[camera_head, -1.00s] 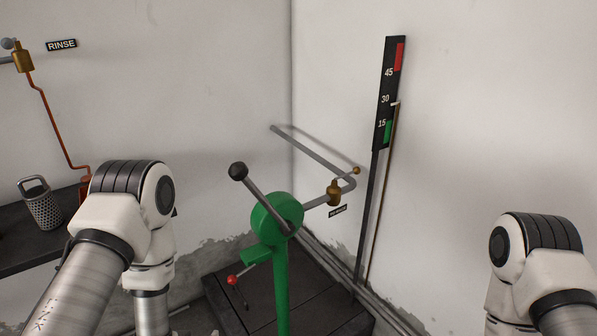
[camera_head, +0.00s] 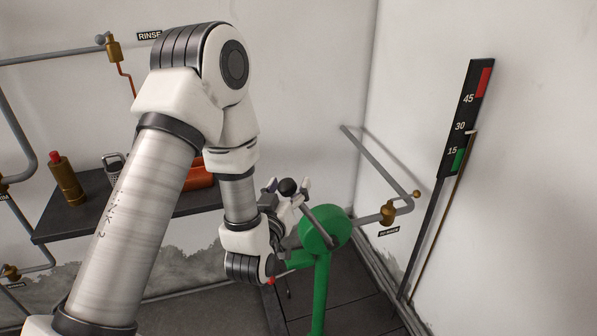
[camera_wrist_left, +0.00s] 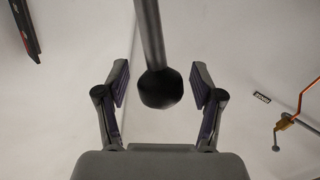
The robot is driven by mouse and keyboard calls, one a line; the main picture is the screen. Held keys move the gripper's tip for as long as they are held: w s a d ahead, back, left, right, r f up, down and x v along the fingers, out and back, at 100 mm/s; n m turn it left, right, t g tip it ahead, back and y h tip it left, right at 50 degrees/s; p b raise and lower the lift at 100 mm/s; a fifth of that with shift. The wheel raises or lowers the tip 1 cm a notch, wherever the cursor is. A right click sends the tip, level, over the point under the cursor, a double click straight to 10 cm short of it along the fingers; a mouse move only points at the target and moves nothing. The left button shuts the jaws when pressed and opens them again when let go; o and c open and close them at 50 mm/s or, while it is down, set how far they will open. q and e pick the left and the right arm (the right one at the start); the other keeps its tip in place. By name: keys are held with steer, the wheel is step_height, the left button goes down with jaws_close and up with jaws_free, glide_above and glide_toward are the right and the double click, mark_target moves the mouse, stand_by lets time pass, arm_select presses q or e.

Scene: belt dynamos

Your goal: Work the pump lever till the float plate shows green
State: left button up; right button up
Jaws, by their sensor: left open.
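The green pump (camera_head: 325,229) stands on its post, with its grey lever (camera_head: 319,221) tilted up to the left and ending in a black ball knob (camera_head: 287,187). My left gripper (camera_head: 288,183) is open around the knob. In the left wrist view the knob (camera_wrist_left: 160,88) sits between the two spread fingers (camera_wrist_left: 160,75), with a gap on each side. The float gauge board (camera_head: 463,120) on the right wall has red at the top and green at the bottom. Its white pointer (camera_head: 473,132) stands just below the 30 mark, above the green. My right gripper is out of view.
A brass valve (camera_head: 388,212) on a grey wall pipe is right of the pump. A dark shelf (camera_head: 75,215) at left holds a brown bottle (camera_head: 66,180), a metal container (camera_head: 116,168) and an orange-red object (camera_head: 200,175). A RINSE sign (camera_head: 149,36) hangs above.

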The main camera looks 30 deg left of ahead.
arm_select(q)
steer(key=shift+w+a+f, duration=0.1)
steer(key=shift+w+a, duration=0.1)
steer(key=shift+w, duration=0.05)
steer(key=shift+s+d+r, duration=0.1)
steer(key=shift+s+r, duration=0.2)
steer(key=shift+s, duration=0.1)
steer(key=shift+s+d+r, duration=0.15)
steer(key=shift+s, duration=0.1)
steer(key=c, duration=0.3)
jaws_close()
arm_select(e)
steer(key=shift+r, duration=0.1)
arm_select(q)
steer(key=shift+w, duration=0.1)
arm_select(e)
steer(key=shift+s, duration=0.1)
